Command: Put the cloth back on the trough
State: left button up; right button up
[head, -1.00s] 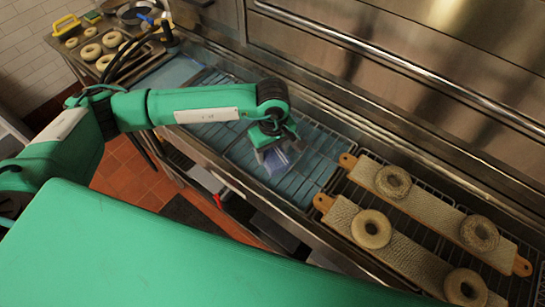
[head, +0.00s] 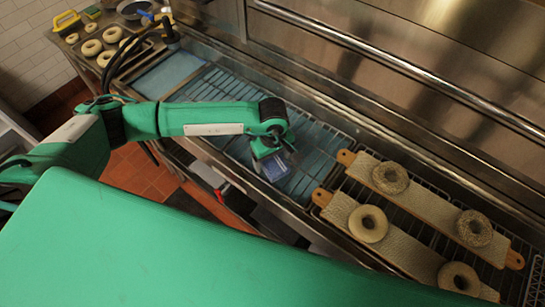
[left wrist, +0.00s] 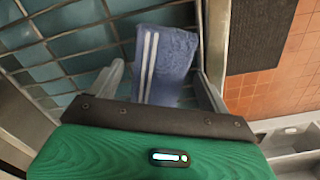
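The cloth (left wrist: 167,55) is blue with two white stripes. In the left wrist view it lies between the two fingers of my left gripper (left wrist: 162,72). The fingers stand apart, with a gap between the left finger and the cloth; I cannot tell whether the right finger touches it. In the head view the cloth (head: 274,168) shows as a small blue patch under my left gripper (head: 272,158), near the trough's front side. The trough (head: 222,168) is a long metal basin with blue water and wire racks. The cloth's near end is hidden. My right gripper is not in view.
Two bagel boards (head: 420,198) (head: 392,243) with bagels lie on the rack at the right. A tray of bagels (head: 125,48) stands at the far left. A metal oven front (head: 400,70) bounds the back. A dark mat (left wrist: 254,35) lies on the floor.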

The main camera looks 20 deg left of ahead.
aim_at(273, 160)
pick_arm(q)
jog(key=shift+r, duration=0.1)
jog(key=shift+r+b, duration=0.3)
jog(key=shift+r, duration=0.05)
notch_tip(273, 160, up, 11)
jog(key=b, duration=0.4)
jog(key=shift+r, duration=0.15)
jog(key=shift+d, duration=0.1)
